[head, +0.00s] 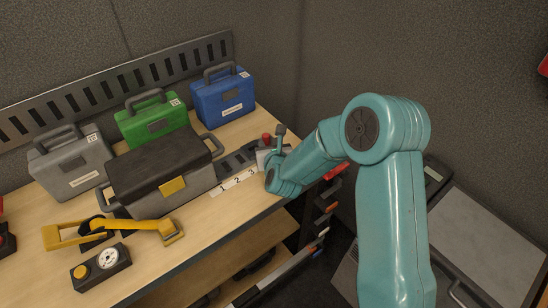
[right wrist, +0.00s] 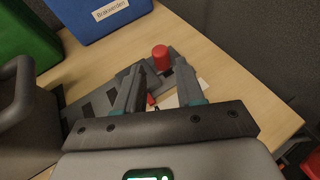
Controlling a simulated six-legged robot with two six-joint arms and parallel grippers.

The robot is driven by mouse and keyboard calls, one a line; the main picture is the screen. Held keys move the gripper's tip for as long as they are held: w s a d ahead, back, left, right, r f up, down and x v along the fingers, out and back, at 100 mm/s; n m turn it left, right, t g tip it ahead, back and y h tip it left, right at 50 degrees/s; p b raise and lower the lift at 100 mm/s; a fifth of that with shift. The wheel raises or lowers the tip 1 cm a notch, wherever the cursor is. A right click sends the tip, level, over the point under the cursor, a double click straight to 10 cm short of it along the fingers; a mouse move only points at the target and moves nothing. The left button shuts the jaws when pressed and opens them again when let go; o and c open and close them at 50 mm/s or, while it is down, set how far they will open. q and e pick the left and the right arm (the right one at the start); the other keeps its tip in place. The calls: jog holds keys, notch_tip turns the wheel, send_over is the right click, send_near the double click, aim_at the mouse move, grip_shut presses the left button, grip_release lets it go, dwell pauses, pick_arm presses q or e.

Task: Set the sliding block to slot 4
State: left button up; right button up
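The dark slotted rail (head: 236,164) lies on the workbench, beside a white strip (head: 237,181) with the numbers 1, 2 and 3 readable. Any further number is hidden behind my right arm. A red knob (head: 266,137) stands at the rail's right end; it also shows in the right wrist view (right wrist: 160,57), just beyond my fingertips. I cannot tell whether it belongs to the sliding block. My right gripper (right wrist: 157,78) is above the rail's right end, its fingers apart, with the rail and a small red part (right wrist: 150,100) visible between them. My left gripper is not in view.
A black-lidded toolbox (head: 160,172) stands left of the rail. Grey (head: 72,165), green (head: 153,120) and blue (head: 223,97) cases stand behind. A yellow-handled lever (head: 115,228) and a gauge box (head: 101,267) are at the front left. The bench's right edge is close to my right gripper.

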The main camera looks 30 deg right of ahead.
jog(key=b+v, duration=0.1)
jog(key=v, duration=0.7)
jog(key=shift+s, duration=0.15)
jog(key=shift+a+r, duration=0.1)
jog(key=shift+a, duration=0.05)
